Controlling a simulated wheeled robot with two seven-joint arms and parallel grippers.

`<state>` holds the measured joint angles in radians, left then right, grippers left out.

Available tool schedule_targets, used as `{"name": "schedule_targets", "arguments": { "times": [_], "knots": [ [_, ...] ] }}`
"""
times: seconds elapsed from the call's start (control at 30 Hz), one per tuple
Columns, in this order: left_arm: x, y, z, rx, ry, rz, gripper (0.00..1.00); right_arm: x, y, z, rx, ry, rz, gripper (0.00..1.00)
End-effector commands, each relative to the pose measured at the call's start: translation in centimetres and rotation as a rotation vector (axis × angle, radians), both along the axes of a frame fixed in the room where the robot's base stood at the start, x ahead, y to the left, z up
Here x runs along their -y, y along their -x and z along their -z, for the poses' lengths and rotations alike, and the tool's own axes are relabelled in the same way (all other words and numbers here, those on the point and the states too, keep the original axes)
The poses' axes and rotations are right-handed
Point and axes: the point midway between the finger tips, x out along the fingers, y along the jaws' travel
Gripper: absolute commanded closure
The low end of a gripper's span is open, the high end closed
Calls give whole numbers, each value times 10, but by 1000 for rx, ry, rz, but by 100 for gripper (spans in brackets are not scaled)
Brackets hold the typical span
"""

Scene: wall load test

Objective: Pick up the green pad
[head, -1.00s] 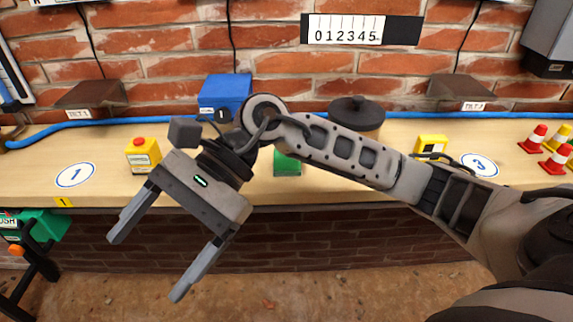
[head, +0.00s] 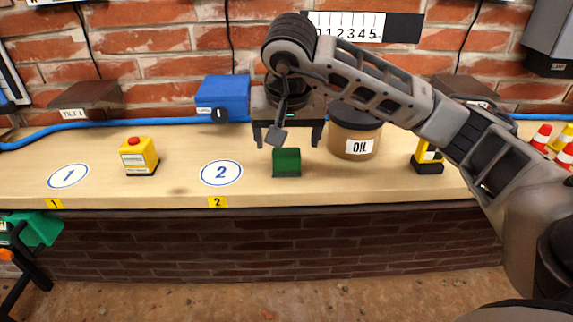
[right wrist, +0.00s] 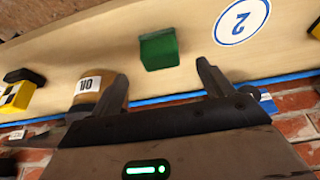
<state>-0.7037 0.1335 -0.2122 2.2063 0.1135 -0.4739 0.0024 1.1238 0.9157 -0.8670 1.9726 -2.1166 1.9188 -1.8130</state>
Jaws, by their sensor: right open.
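The green pad (head: 287,162) is a small green block on the wooden bench, right of the circle marked 2. It also shows in the right wrist view (right wrist: 159,49), beyond the fingertips and between their lines. My right gripper (head: 288,143) is open and points down above the pad, slightly behind or over it in the head view. Its fingers are apart and empty, and they do not visibly touch the pad. In the right wrist view the open fingers (right wrist: 161,68) show a gap toward the pad. My left gripper is not in view.
An oil tub (head: 354,135) stands close right of the pad. A blue box (head: 222,95) is behind left. A yellow block with a red button (head: 139,156) is at left, a yellow-black item (head: 428,158) at right. A blue hose (head: 60,131) runs along the wall.

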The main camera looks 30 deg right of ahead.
Motion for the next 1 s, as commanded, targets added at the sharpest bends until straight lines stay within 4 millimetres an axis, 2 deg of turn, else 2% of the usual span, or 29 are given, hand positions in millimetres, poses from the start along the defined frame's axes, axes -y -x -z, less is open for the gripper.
{"name": "schedule_targets", "arguments": {
  "times": [0.03,0.27,0.53,0.83,0.87,1.0],
  "knots": [
    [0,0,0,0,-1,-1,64,1,-2,7,-3,-1,0,20],
    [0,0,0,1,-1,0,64,4,-7,21,-3,-1,-1,20],
    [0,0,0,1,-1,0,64,11,-19,57,-2,-3,-1,20],
    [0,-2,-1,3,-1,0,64,12,-21,63,1,-2,-2,20],
    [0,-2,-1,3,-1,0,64,12,-21,63,1,-2,-2,23],
    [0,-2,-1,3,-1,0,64,12,-21,63,1,-2,-2,62]
  ]
}}
